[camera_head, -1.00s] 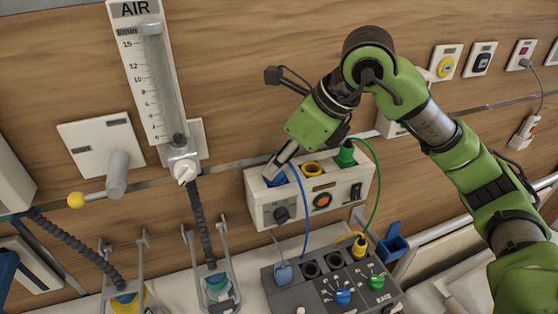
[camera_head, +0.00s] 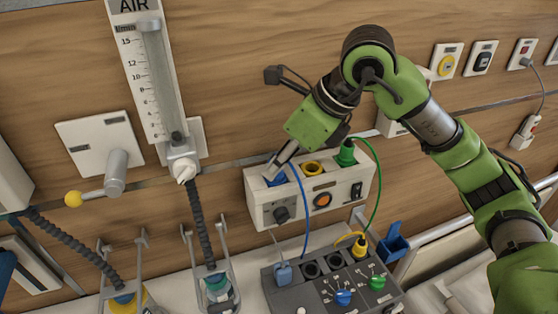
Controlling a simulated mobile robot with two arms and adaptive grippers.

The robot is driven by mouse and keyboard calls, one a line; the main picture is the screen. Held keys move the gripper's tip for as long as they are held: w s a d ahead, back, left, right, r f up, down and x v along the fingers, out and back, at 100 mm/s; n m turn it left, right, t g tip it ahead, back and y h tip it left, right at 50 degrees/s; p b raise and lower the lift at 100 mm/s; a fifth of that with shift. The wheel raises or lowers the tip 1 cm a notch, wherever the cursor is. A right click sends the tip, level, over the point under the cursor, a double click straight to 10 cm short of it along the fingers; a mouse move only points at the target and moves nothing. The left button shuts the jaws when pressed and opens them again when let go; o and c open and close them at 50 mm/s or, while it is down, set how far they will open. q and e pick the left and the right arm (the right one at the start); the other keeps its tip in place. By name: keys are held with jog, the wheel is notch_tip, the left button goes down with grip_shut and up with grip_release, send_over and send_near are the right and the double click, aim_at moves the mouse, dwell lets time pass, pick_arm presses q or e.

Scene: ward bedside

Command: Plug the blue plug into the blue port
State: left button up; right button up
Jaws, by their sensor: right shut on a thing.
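The white port box (camera_head: 348,193) is on the wall rail. Its top has a blue port at the left, partly hidden by my right gripper, a yellow port (camera_head: 312,168) in the middle and a green plug (camera_head: 346,155) seated at the right. My right gripper (camera_head: 279,170) is shut on the blue plug (camera_head: 276,180), at the blue port. The fingers hide much of it, so I cannot tell how deep the plug sits. A blue cable (camera_head: 306,215) runs from there down toward the grey control box (camera_head: 290,301). My left gripper is not in view.
A blue-grey connector (camera_head: 283,273) and a yellow plug (camera_head: 360,249) sit in the grey box. A green cable (camera_head: 379,190) loops at the right. The AIR flowmeter (camera_head: 150,80) and its dark hose (camera_head: 201,225) stand to the left. A blue holder (camera_head: 392,245) is at the right.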

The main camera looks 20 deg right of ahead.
jog(key=o, duration=1.2)
jog(key=shift+c, duration=0.2)
jog(key=shift+r, duration=0.1)
